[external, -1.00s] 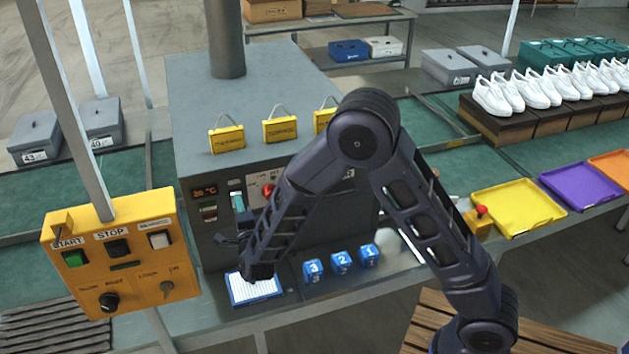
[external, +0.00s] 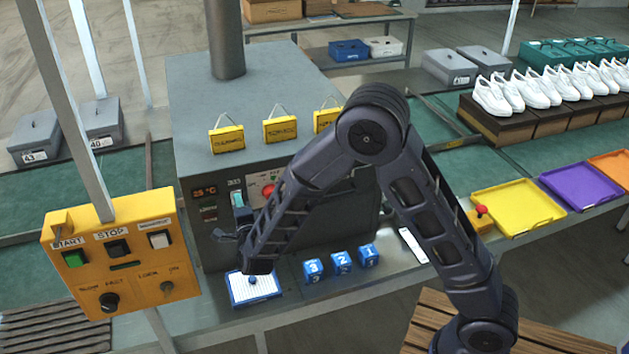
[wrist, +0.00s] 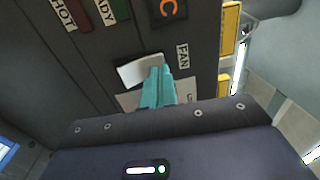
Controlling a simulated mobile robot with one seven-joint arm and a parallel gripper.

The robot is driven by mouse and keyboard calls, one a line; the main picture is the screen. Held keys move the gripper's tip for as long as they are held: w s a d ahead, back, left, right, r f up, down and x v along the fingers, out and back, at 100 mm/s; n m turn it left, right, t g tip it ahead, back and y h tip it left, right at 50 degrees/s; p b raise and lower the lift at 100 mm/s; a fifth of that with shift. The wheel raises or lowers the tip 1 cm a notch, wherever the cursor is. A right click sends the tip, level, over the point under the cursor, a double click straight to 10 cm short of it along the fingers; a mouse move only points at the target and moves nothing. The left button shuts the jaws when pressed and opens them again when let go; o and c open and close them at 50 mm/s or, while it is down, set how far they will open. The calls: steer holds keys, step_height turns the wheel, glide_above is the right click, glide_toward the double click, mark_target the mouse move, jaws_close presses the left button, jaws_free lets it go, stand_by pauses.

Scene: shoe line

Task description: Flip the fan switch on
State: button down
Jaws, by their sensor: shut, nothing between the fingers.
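The fan switch (wrist: 138,71) is a pale rocker on the dark machine front, beside the FAN label (wrist: 183,57) in the wrist view. My gripper (wrist: 159,74) has its teal fingers shut together with nothing between them. Their tips overlap the edge of the pale rocker nearest the label. I cannot tell whether they touch it. In the external view my gripper (external: 238,199) is at the panel below the FAN label, and the fingers largely hide the switch there. The switch's position is unclear.
A red button (external: 268,189) sits to the right on the same panel. Below are a blue-edged tray (external: 234,301) and blue numbered blocks (external: 341,263). A yellow control box (external: 125,265) stands at the left. Yellow tags (external: 280,130) hang along the machine's top edge.

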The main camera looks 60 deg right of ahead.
steer(key=s+a+r, duration=0.2)
steer(key=s+a, duration=0.7)
steer(key=shift+s+a+r, duration=0.2)
step_height(320, 180, up, 7)
steer(key=a+n+t+y, duration=0.1)
steer(key=a+n+y, duration=0.1)
steer(key=n+y, duration=0.5)
steer(key=s+a+r+n+g+y, duration=0.2)
steer(key=s+a+r+n+y, duration=0.1)
steer(key=s+r+n+y, duration=0.45)
steer(key=s+d+n+g, duration=0.2)
steer(key=s+n, duration=0.2)
steer(key=s, duration=0.6)
steer(key=s+d+f+n+g, duration=0.1)
steer(key=s+d+n+g, duration=0.2)
steer(key=s, duration=0.7)
steer(key=s+d+f+n+g+h, duration=0.1)
steer(key=s+n, duration=0.4)
steer(key=s, duration=0.5)
steer(key=shift+s+d+g, duration=0.3)
steer(key=shift+d+g, duration=0.4)
steer(key=shift+g, duration=0.2)
